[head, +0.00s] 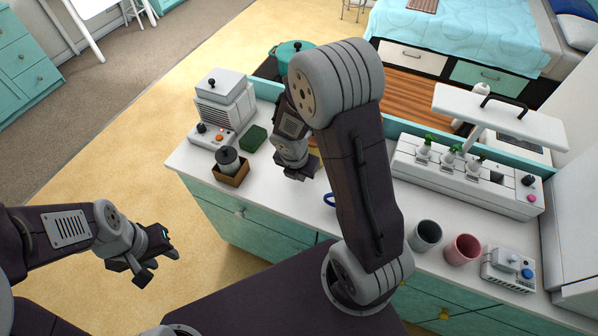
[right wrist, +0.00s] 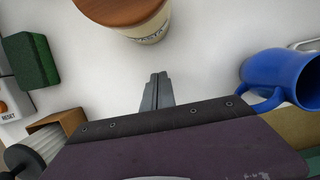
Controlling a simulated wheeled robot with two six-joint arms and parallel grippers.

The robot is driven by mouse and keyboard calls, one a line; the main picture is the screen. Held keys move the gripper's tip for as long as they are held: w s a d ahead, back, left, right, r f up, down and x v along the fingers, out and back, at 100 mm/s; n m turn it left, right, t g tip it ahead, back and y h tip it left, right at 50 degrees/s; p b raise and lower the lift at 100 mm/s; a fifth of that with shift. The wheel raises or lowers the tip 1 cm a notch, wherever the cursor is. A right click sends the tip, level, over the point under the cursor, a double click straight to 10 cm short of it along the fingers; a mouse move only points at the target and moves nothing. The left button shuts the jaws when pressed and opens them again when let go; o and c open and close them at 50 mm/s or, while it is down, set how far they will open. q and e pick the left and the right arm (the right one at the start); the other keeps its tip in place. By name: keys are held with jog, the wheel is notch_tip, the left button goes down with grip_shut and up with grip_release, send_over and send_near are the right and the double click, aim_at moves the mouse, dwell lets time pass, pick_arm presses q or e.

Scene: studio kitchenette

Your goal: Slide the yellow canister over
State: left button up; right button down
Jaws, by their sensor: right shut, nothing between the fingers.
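A pale yellow canister (right wrist: 150,32) with a brown wooden lid and the lettering "PASTA" stands on the white counter at the top of the right wrist view. In the head view it is mostly hidden behind my right arm. My right gripper (right wrist: 158,77) is shut and empty, its fingertips pointing at the canister with a gap of bare counter between. In the head view the right gripper (head: 300,172) is low over the counter. My left gripper (head: 160,264) is open and empty, over the floor left of the counter.
A green sponge (right wrist: 32,60) and a brown box (right wrist: 62,128) holding a black-knobbed object are on the left. A grey cup (head: 425,235) and a pink cup (head: 462,249) stand further right.

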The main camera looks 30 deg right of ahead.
aim_at(314, 151)
jog(key=w+d+p, duration=0.2)
jog(key=shift+d, duration=0.4)
jog(key=shift+w+d+f, duration=0.1)
jog(key=shift+w+d, duration=0.1)
